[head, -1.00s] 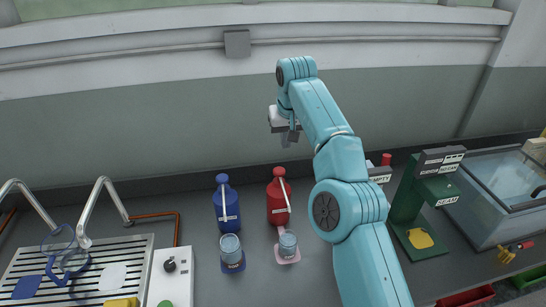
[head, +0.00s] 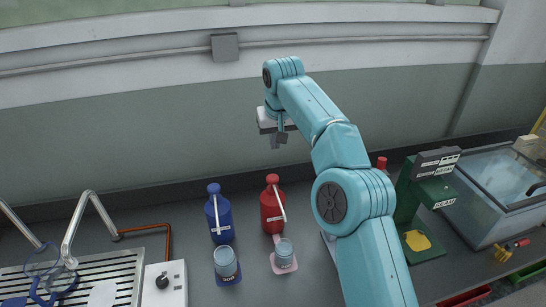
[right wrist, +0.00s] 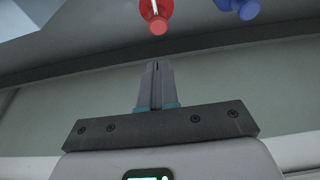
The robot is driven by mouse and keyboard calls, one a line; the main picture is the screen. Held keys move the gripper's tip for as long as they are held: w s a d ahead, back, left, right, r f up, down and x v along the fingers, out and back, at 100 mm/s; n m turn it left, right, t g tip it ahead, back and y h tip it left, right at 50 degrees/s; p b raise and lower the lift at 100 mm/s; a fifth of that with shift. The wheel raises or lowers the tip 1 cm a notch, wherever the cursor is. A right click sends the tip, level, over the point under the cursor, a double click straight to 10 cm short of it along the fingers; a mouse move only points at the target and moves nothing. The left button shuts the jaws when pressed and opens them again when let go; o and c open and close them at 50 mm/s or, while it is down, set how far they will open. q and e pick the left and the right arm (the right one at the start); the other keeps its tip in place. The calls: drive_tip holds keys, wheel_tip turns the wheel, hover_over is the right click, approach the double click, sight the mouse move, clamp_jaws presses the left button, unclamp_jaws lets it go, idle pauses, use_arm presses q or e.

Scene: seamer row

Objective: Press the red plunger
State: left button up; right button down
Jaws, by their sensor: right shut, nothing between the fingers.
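A red pump bottle (head: 271,212) stands on the counter by the wall, with a red round top (head: 272,179), a pale spout and a small label. Its red top also shows in the right wrist view (right wrist: 156,16), beyond my fingertips. My right gripper (head: 279,143) is shut and empty, held in the air above the bottle in the picture and apart from it. Its closed fingers also show in the right wrist view (right wrist: 156,68). A grey-blue cup (head: 284,250) stands on a pink mat in front of the red bottle. My left gripper is not in view.
A blue pump bottle (head: 219,217) stands left of the red one, with another cup (head: 226,261) before it. A green machine (head: 408,205) and a glass-topped bin (head: 500,185) are at right. Another red cylinder (head: 381,162) shows partly behind my arm. A sink drainer (head: 110,272) is at left.

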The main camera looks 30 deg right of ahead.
drive_tip(key=b, duration=0.3)
approach(272, 179)
drive_tip(key=x, duration=0.3)
drive_tip(key=w+x, duration=0.1)
drive_tip(key=x, duration=0.1)
drive_tip(key=shift+w+d, duration=0.15)
drive_tip(key=shift+d, duration=0.15)
drive_tip(key=shift+a+f, duration=0.15)
drive_tip(key=shift+f, duration=0.55)
drive_tip(key=shift+p, duration=0.3)
drive_tip(key=shift+f, duration=0.1)
drive_tip(key=shift+f+b, duration=0.55)
drive_tip(key=shift+f, duration=0.65)
